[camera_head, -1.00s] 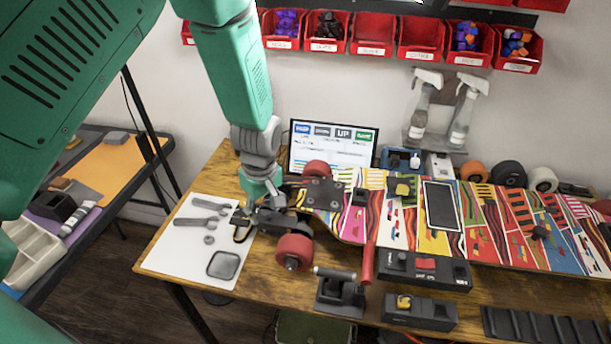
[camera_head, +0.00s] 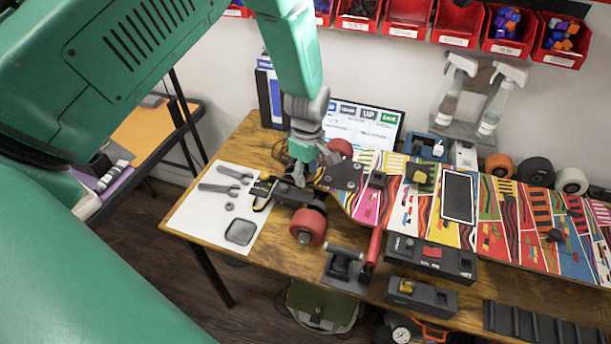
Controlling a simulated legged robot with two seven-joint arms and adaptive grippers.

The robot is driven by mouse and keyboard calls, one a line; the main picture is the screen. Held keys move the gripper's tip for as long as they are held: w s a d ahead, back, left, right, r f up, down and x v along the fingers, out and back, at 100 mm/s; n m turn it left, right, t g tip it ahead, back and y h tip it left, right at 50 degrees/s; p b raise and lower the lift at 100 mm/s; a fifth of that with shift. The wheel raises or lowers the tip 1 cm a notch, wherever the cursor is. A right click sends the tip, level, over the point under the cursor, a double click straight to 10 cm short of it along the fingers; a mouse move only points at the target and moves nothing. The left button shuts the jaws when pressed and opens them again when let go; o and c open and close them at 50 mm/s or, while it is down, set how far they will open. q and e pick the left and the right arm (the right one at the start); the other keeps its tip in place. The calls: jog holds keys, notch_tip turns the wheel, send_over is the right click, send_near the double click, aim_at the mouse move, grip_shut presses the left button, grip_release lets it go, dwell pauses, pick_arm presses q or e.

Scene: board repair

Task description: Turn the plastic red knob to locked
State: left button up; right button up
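A small red knob (camera_head: 432,252) sits on top of a black box (camera_head: 402,251) at the front edge of the skateboard deck. A red handle-like piece (camera_head: 374,246) stands just left of that box. My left gripper (camera_head: 285,191) is at the left end of the skateboard (camera_head: 478,208), by its dark truck and red wheels, well left of the red knob. Its dark fingers blend with the truck, so I cannot tell whether they are open or touching it. My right gripper is not in view.
A second black box with a yellow knob (camera_head: 406,287) and a grey clamp-like tool (camera_head: 345,266) lie in front. A white mat (camera_head: 196,222) with wrenches is at left. A screen (camera_head: 365,124), spray bottles (camera_head: 495,104) and red bins (camera_head: 405,20) are behind.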

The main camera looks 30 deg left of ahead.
pick_arm(q)
jog(key=a+f, duration=0.2)
jog(key=shift+s+a+f, duration=0.1)
jog(key=shift+a+f, duration=0.3)
jog(key=shift+a, duration=0.15)
jog(key=shift+r, duration=0.1)
jog(key=c, duration=0.6)
jog(key=shift+d, duration=0.35)
grip_shut()
jog(key=shift+d+r, duration=0.1)
jog(key=shift+d, duration=0.3)
jog(key=shift+a, duration=0.15)
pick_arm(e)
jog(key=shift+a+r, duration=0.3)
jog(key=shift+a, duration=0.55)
